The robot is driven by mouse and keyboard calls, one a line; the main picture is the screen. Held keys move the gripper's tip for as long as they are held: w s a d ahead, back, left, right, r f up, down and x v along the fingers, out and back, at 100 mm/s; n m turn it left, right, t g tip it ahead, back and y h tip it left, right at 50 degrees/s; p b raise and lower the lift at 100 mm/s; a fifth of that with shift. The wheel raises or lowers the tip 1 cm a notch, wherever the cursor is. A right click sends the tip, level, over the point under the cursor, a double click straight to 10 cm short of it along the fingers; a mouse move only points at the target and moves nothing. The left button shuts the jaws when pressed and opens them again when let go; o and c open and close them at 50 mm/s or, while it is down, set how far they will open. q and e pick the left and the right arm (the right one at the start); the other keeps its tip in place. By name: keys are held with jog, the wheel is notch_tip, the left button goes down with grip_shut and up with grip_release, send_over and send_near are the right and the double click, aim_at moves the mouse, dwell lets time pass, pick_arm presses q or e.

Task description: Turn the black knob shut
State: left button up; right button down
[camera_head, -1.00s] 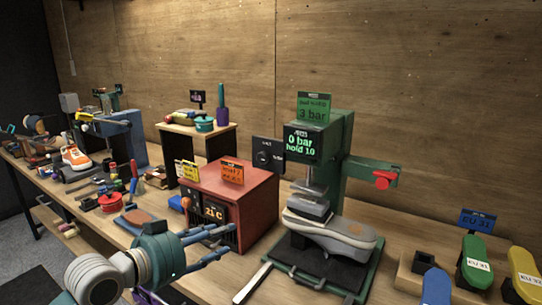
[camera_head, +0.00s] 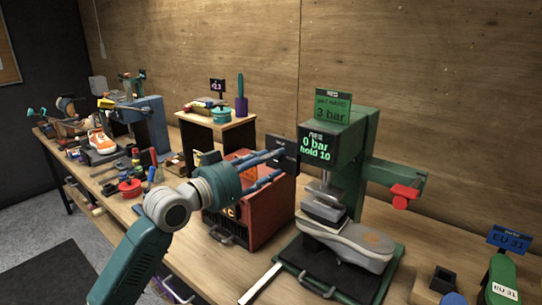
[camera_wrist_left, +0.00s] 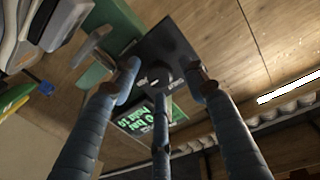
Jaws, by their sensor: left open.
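The black knob (camera_wrist_left: 161,74) sits on a dark square plate (camera_wrist_left: 168,50), seen in the left wrist view between the fingers of my left gripper. In the head view the plate (camera_head: 284,145) is beside the green press, and the fingers partly cover it; the knob cannot be made out there. My left gripper (camera_head: 277,163) is open, its fingers pointing at the plate, above the red box. In the left wrist view its fingertips (camera_wrist_left: 162,82) spread around the knob; I cannot tell if they touch it. My right gripper is not in view.
The red box (camera_head: 272,215) stands below my left gripper. The green press (camera_head: 352,160), its screen reading "0 bar hold 10", stands to the right with a grey shoe (camera_head: 345,240) under it. A small wooden stand (camera_head: 215,128) is behind left.

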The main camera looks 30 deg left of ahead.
pick_arm(q)
jog(key=shift+w, duration=0.45)
jog(key=shift+d, duration=0.1)
jog(key=shift+c, duration=0.2)
jog(key=c, duration=0.5)
grip_shut()
jog(key=shift+n+p, duration=0.45)
jog(key=shift+n, duration=0.15)
jog(key=n+p, duration=0.4)
jog(key=n, duration=0.3)
jog(key=n+t+y+p, duration=0.1)
jog(key=n+p, duration=0.4)
jog(key=n, duration=0.2)
jog(key=shift+d+n+p, duration=0.1)
jog(key=shift+n+p, duration=0.2)
jog(key=shift+n, duration=0.1)
jog(key=shift+f+n+t+y+p, duration=0.1)
jog(key=shift+n+t+y+p, duration=0.25)
jog(key=shift+n+p, duration=0.95)
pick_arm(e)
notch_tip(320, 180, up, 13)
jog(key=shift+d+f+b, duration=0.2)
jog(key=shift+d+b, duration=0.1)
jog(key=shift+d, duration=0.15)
pick_arm(q)
jog(key=shift+n, duration=0.5)
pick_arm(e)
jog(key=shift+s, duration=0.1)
